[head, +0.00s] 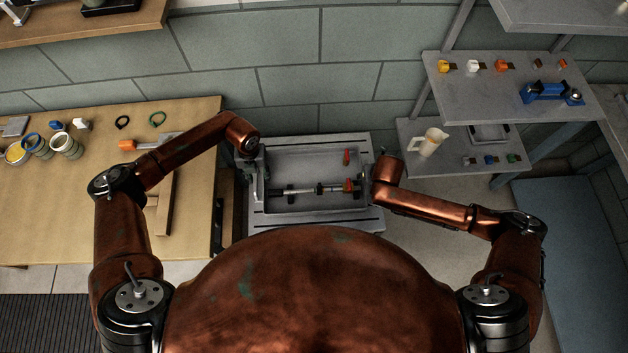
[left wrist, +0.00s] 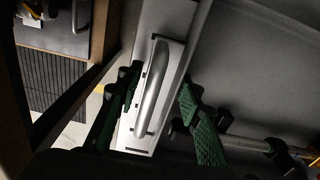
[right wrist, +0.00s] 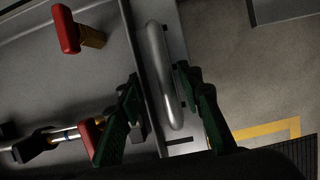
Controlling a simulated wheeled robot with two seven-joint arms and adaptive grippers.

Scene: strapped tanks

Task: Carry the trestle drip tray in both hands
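The grey drip tray (head: 300,165) sits level on a grey trestle stand in the middle of the head view. A metal rod with dark clamps (head: 318,189) and a red-handled fitting (head: 346,157) lie in it. My left gripper (left wrist: 160,88) is open, its green-padded fingers on either side of the tray's left bar handle (left wrist: 158,95). My right gripper (right wrist: 158,80) is open, with the tray's right bar handle (right wrist: 162,70) between its fingers. Gaps show beside both handles. In the head view, both grippers are small and partly hidden by my wrists.
A wooden bench (head: 80,215) with cans and small parts stands at the left. Grey shelves (head: 510,90) with a jug (head: 430,141) and small fittings stand at the right. A block wall (head: 290,50) is behind the tray. Open floor (head: 450,225) lies right of the stand.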

